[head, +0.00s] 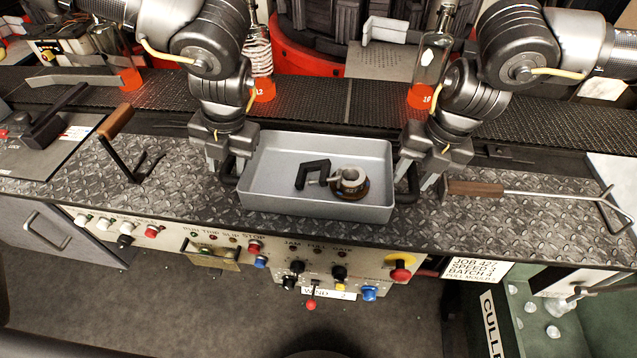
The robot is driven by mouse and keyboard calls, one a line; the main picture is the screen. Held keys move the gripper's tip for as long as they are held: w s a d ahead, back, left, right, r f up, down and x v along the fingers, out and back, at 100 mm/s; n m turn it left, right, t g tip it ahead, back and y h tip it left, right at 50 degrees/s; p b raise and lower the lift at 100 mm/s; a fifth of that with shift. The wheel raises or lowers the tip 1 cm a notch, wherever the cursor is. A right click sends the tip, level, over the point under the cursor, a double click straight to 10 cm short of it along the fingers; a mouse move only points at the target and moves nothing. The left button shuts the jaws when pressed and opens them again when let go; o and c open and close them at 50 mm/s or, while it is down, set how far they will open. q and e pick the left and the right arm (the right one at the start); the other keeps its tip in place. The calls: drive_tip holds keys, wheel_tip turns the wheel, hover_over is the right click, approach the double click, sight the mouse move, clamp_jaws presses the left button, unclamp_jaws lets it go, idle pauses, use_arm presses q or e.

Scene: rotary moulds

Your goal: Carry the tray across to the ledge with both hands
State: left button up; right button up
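The grey rectangular tray (262,197) is over the diamond-plate surface, near its front edge, and looks level. Inside it are a black bracket-shaped piece (312,173) and a metal ring-like part (350,181) on a brown base. A dark handle (229,172) is at the tray's left end and another (410,188) at its right end. My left gripper (226,168) points down at the left handle, its fingers apart on either side. My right gripper (417,181) is likewise at the right handle, fingers apart. The fingertips' contact with the handles is hard to see.
A dark mesh conveyor (330,101) runs behind, with clear bottles (432,62) on orange bases. Buttons and knobs (338,271) line the panel below the front edge.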

use_arm(q)
drive_tip(key=shift+d+r, duration=0.15)
drive_tip(key=shift+r, duration=0.1)
use_arm(e)
drive_tip(key=shift+a, duration=0.1)
use_arm(q)
drive_tip(key=v, duration=1.1)
drive_tip(key=shift+r, duration=0.2)
use_arm(e)
wheel_tip(320, 180, up, 12)
drive_tip(key=d, duration=0.2)
drive_tip(key=shift+s+d, duration=0.15)
